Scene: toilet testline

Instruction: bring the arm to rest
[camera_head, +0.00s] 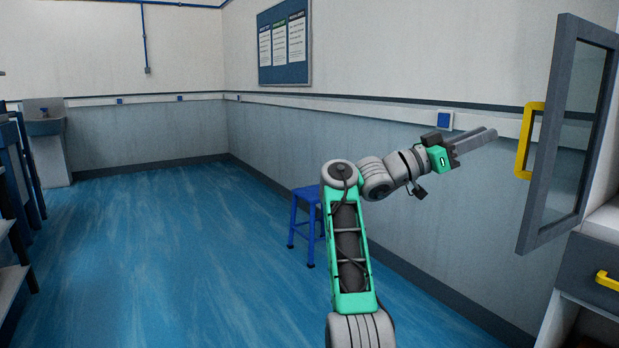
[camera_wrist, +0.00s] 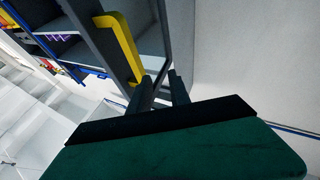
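My arm rises from the bottom of the head view and bends to the right. My gripper (camera_head: 490,133) is stretched out in the air in front of the grey wall, pointing right. In the wrist view its two dark fingers (camera_wrist: 160,80) stand apart with a gap between them. Nothing shows between the fingers. In the head view the fingertips end a little left of the yellow handle on the open cabinet door, and I cannot tell the distance in depth.
A grey-framed glass door (camera_head: 577,140) with a yellow handle (camera_head: 526,140) stands open at the right. The yellow handle also shows in the wrist view (camera_wrist: 120,45). Below it is a drawer (camera_head: 590,270). A blue stool (camera_head: 305,205) stands behind my arm. Blue floor at left is clear.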

